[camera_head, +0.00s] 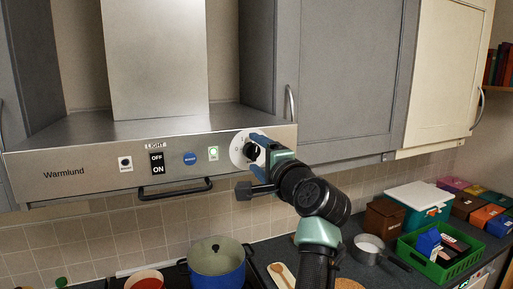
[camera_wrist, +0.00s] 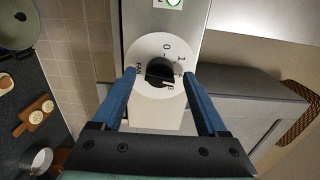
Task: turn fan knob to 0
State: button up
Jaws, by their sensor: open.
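The fan knob (camera_head: 249,151) is a small black knob on a round white dial at the right end of the hood's front. In the wrist view the knob (camera_wrist: 159,72) sits at the middle of the white dial (camera_wrist: 143,48), with printed marks including 0, 1 and FAN. The 0 is at the top of the dial there. I cannot clearly tell which mark the knob points at. My gripper (camera_head: 257,153) is open, its two blue fingers on either side of the knob. In the wrist view my gripper (camera_wrist: 160,73) has a gap between each fingertip and the knob.
Below are a blue pot (camera_head: 217,264), a saucepan (camera_head: 368,247) and a green crate (camera_head: 432,270). Grey cabinets (camera_head: 345,80) stand at upper right.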

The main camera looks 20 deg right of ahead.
jog(key=shift+w, duration=0.25)
grip_shut()
dwell(0.3)
